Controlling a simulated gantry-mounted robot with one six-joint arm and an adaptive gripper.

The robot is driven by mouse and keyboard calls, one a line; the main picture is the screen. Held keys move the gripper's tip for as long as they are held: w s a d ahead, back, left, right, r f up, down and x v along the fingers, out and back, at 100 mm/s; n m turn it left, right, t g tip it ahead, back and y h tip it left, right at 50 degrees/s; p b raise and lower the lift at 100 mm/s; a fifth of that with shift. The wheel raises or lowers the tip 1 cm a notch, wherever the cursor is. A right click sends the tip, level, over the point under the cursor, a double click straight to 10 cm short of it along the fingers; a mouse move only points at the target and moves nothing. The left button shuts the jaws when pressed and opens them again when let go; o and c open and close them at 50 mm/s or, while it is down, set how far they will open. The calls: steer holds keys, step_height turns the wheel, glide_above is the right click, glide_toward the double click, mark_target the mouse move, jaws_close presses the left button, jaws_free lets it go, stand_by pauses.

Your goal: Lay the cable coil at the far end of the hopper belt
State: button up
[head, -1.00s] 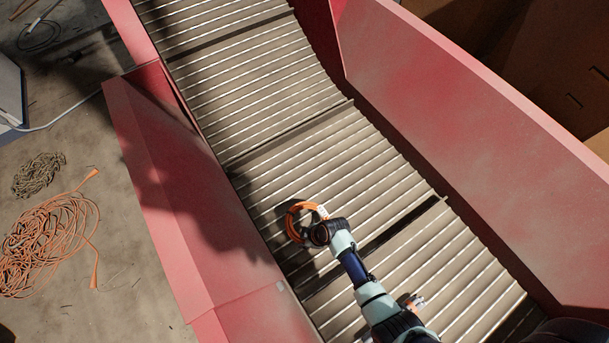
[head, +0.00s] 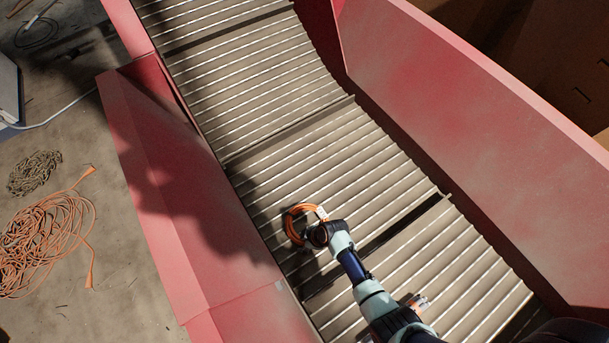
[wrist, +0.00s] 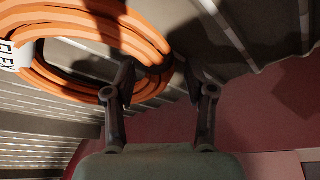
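The orange cable coil (head: 291,222) with a white label is at the hopper belt (head: 330,160), left of the belt's middle in the head view. My gripper (head: 317,234) is at the coil's lower right edge and partly covers it. In the wrist view the coil (wrist: 95,25) fills the upper left, with its label at the left edge. My gripper (wrist: 158,75) shows two fingers spread apart there, with the coil's near edge reaching between the tips. I cannot tell whether the fingers touch it.
Red sloped walls stand left (head: 190,210) and right (head: 430,110) of the belt. The ribbed belt is clear toward the top of the picture. Small orange and white pieces show beside my arm. Loose orange cable (head: 45,245) lies on the floor outside.

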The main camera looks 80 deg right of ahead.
steer(key=p+v, duration=0.7)
steer(key=v, duration=0.5)
steer(key=shift+r, duration=0.1)
steer(key=w+a+r+n+t+h, duration=0.1)
steer(key=w+a+r+t, duration=0.15)
steer(key=w+r, duration=0.95)
steer(key=w+a+r+t+h, duration=0.1)
steer(key=w+a+r, duration=0.3)
steer(key=w+r, duration=0.8)
steer(key=a+r+t+y, duration=0.2)
steer(key=a+r+t, duration=0.3)
steer(key=a+r, duration=1.3)
step_height(320, 180, up, 3)
steer(key=shift+r+m, duration=0.2)
steer(key=shift+m, duration=0.1)
steer(key=shift+w, duration=0.2)
